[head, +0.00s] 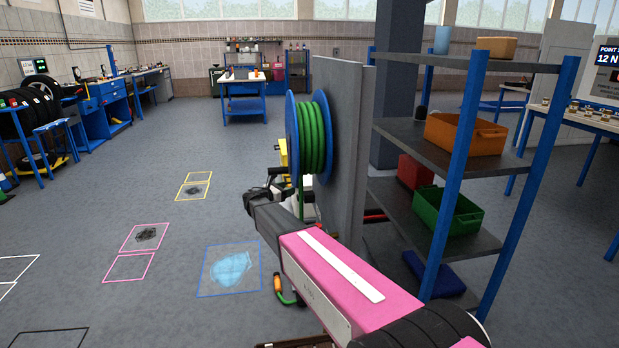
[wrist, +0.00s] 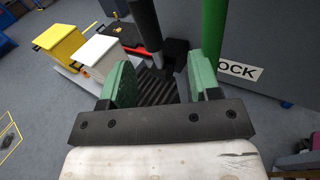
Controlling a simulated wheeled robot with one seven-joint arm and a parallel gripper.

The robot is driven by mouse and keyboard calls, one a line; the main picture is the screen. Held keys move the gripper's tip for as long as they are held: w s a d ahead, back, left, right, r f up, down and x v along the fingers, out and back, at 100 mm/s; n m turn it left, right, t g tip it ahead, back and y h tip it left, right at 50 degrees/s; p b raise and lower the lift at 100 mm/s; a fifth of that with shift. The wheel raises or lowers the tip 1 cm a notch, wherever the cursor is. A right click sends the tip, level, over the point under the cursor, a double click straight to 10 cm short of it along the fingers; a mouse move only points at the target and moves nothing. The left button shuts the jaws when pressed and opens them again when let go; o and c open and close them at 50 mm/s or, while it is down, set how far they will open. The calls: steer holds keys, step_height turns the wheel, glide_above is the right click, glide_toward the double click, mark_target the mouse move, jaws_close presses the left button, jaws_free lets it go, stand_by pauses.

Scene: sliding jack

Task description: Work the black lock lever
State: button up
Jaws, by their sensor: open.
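In the wrist view a dark bar, which looks like the black lock lever (wrist: 143,22), runs down from the top edge to a black block. It stands just beyond my gripper (wrist: 162,78), in line with the gap. A white sign reading "OCK" (wrist: 238,72), partly hidden, is on the grey panel (wrist: 285,45) to the right. The green-padded fingers are apart, with nothing seen held between them. A black ribbed surface (wrist: 157,90) shows through the gap. In the head view my gripper (head: 262,196) is left of the panel, below the hose reel; the lever cannot be made out there.
A green hose (wrist: 212,28) hangs close beyond the right finger, from the blue-rimmed reel (head: 291,130). Yellow (wrist: 62,45) and white (wrist: 98,55) boxes stand at left. A blue shelf rack (head: 459,170) is right of the panel.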

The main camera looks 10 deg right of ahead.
steer(key=w+x, duration=0.1)
steer(key=x, duration=1)
steer(key=shift+w+a+r+n+t, duration=0.2)
steer(key=shift+a+r+n+t, duration=0.15)
steer(key=shift+r, duration=0.35)
